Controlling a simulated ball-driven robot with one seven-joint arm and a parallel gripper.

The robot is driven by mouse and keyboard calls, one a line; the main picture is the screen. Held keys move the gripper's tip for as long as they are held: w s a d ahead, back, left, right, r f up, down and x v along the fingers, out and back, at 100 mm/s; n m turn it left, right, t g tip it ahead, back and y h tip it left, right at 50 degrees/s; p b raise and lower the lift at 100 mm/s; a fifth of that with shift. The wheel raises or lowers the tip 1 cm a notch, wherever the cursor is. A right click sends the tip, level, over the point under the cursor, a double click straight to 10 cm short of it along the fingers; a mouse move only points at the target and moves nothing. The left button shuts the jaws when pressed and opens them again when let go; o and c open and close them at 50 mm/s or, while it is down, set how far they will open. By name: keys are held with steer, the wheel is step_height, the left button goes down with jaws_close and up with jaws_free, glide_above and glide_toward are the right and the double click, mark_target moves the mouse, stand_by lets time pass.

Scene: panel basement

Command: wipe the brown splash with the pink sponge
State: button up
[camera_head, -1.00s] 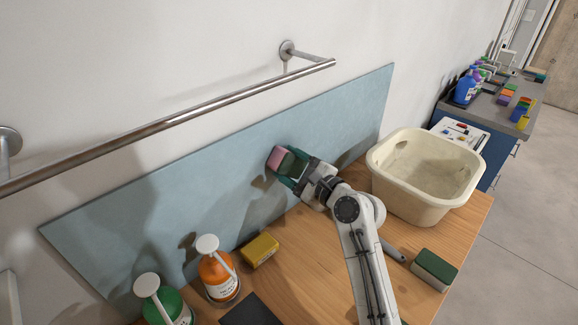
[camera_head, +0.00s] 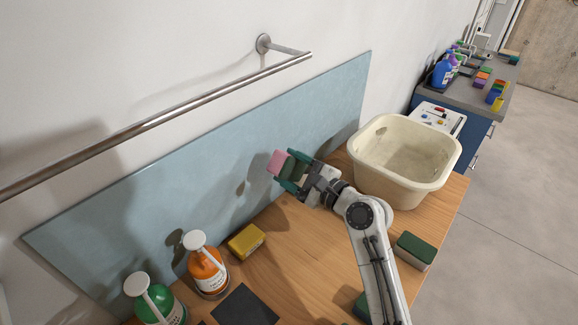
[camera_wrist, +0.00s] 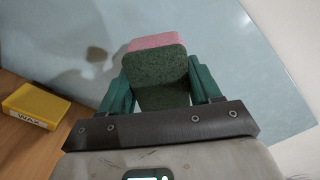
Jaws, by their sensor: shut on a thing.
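The pink sponge (camera_head: 275,162) has a pink face and a dark green scouring side. My gripper (camera_head: 292,171) is shut on it, one teal finger on each side. The pink face points away from the gripper towards the pale blue wall panel (camera_head: 150,195). The sponge seems apart from the panel, with its shadow to the lower left. The wrist view shows the sponge (camera_wrist: 154,43) tilted between the fingers (camera_wrist: 161,86).
On the wooden counter (camera_head: 290,260) stand a yellow wax block (camera_head: 246,241), an orange bottle (camera_head: 208,271), a green bottle (camera_head: 158,305), a black mat (camera_head: 245,306), a green-topped sponge (camera_head: 416,248) and a cream tub (camera_head: 400,185). A metal rail (camera_head: 170,118) juts out above the panel.

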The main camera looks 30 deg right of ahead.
steer(key=shift+s, duration=0.1)
steer(key=shift+v, duration=1.4)
